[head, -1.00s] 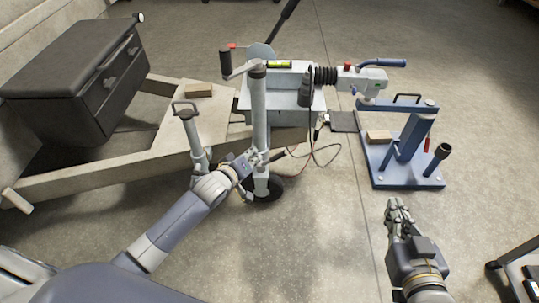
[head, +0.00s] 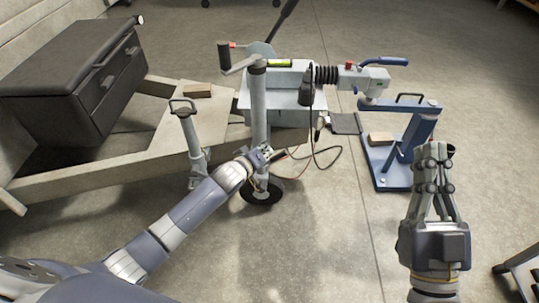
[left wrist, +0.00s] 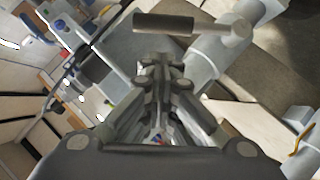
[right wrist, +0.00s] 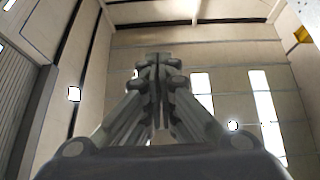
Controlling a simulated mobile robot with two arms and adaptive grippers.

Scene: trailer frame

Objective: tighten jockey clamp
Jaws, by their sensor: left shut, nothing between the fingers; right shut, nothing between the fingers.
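The jockey wheel tube (head: 259,110) stands upright at the trailer's front, with its crank handle (head: 225,58) at the top and its wheel (head: 262,192) on the floor. My left gripper (head: 268,152) is at the lower part of this tube, where it hides most of the clamp area. It is shut and empty. In the left wrist view a grey bar handle (left wrist: 163,23) lies just beyond the closed fingertips (left wrist: 161,62), apart from them; I cannot tell whether it belongs to the clamp. My right gripper (head: 433,150) is shut and empty, raised in front of the blue stand.
The blue stand (head: 385,178) stands at the right, under the coupling head (head: 362,80). Cables (head: 325,155) hang beside the jockey wheel. A prop leg (head: 190,140) and the black box (head: 65,80) are on the left. The floor between the wheel and my right arm is clear.

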